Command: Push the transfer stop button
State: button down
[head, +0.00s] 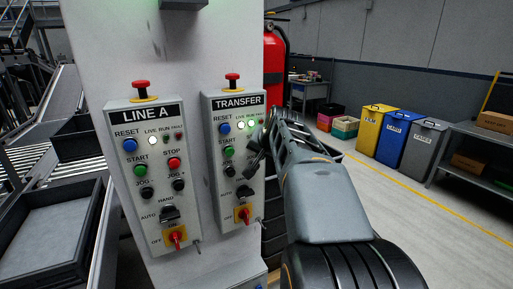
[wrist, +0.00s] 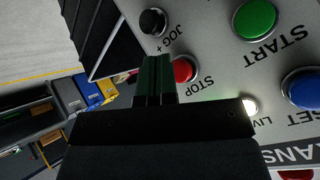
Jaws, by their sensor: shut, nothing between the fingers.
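The TRANSFER panel (head: 213,187) is a light grey box on the right of a pale column. Its red STOP button (wrist: 185,70) shows in the wrist view, partly covered by my fingers; in the head view my gripper hides it. My gripper (head: 250,172) is shut and empty, in front of the panel's right side. In the wrist view, the fingertips (wrist: 153,60) lie between STOP and the black JOG + button (wrist: 153,22). I cannot tell whether they touch the panel. The green START button (head: 228,152) and blue RESET button (head: 224,128) are to the left.
The LINE A panel (head: 150,210) with its own red STOP button (head: 173,163) is on the left. A red emergency button (head: 232,80) tops the TRANSFER panel. A red extinguisher (head: 274,65) hangs behind. Floor on the right is clear up to the bins (head: 391,138).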

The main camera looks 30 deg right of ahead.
jog(key=shift+w, duration=0.2)
jog(key=shift+w, duration=0.3)
jog(key=shift+w+d+p, duration=0.2)
jog(key=shift+w+p, duration=0.3)
jog(key=shift+w, duration=0.25)
dwell(1.1)
jog(key=shift+s, duration=0.15)
jog(key=shift+s+a+b, duration=0.2)
jog(key=shift+s+b, duration=0.45)
jog(key=shift+s, duration=0.4)
jog(key=shift+s, duration=0.1)
jog(key=shift+s+a+b, duration=0.2)
jog(key=shift+s+b, duration=0.4)
jog(key=shift+s, duration=0.6)
jog(key=shift+s+a+b, duration=0.15)
jog(key=shift+s+b, duration=0.4)
jog(key=shift+s, duration=0.65)
